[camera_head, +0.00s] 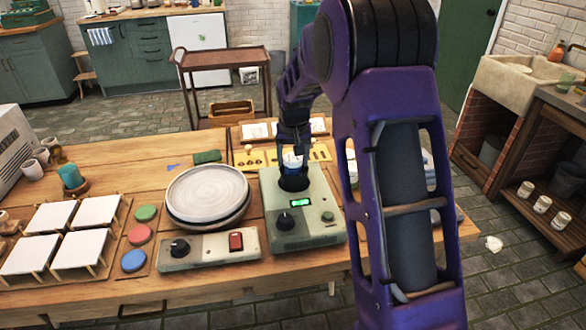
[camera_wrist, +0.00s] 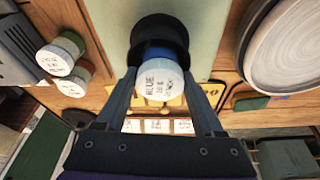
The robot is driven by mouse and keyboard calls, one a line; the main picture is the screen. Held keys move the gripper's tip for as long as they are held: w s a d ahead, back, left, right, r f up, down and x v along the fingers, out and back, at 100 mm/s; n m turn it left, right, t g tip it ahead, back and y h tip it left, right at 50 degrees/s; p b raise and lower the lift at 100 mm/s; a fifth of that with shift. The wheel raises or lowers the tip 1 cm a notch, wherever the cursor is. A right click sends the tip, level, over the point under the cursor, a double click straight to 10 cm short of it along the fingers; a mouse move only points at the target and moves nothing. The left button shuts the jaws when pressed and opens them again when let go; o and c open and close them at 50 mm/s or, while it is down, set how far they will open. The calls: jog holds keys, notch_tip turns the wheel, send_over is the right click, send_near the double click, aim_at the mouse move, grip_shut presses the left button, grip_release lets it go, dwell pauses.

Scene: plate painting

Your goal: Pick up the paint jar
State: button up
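The paint jar, white-labelled with "BLUE" on it and a blue band, shows in the wrist view (camera_wrist: 160,82) and in the head view (camera_head: 292,162). It is at the black round cup (camera_wrist: 160,32) on top of the pale green device (camera_head: 300,215); whether it rests in the cup or sits just above it is unclear. My gripper (camera_head: 292,150) reaches down from above, with one finger on each side of the jar. The fingertips lie close along its sides; whether they press on it cannot be told.
A stacked grey plate (camera_head: 207,195) stands left of the device, with a control box (camera_head: 208,250) in front. Two more jars (camera_wrist: 66,62) stand beside the device in the wrist view. White tiles and coloured discs fill the table's left side.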

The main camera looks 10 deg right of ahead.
jog(key=c, duration=0.9)
grip_shut()
jog(key=shift+r, duration=0.15)
